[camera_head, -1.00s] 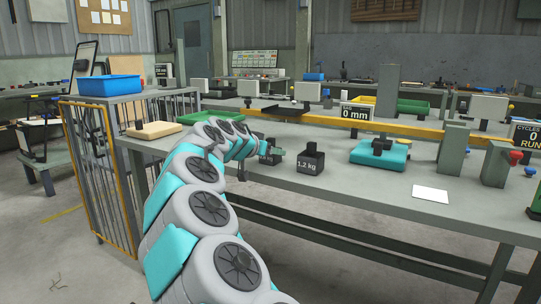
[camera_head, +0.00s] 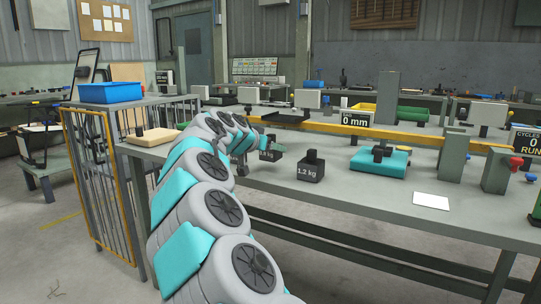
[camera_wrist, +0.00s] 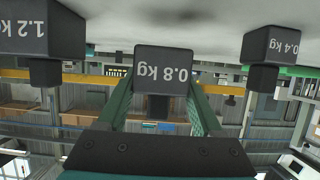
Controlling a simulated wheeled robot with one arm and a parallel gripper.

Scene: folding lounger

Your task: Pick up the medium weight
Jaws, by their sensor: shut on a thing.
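The medium weight, a dark block marked 0.8 kg (camera_wrist: 167,68), is between the two green fingers of my gripper (camera_wrist: 160,92) in the wrist view, which is upside down. The fingers are shut on it. In the head view the 0.8 kg weight (camera_head: 269,155) is at the end of my arm, partly hidden by my gripper (camera_head: 262,148). It appears slightly above the bench top. The 1.2 kg weight (camera_head: 311,168) stands on the bench to its right; it also shows in the wrist view (camera_wrist: 42,32). The 0.4 kg weight (camera_wrist: 272,48) is on the other side.
The grey bench (camera_head: 360,200) carries a teal pad (camera_head: 380,162) with a dark object on it, a white card (camera_head: 431,202) and grey posts (camera_head: 453,155). A yellow rail (camera_head: 400,136) runs along the back.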

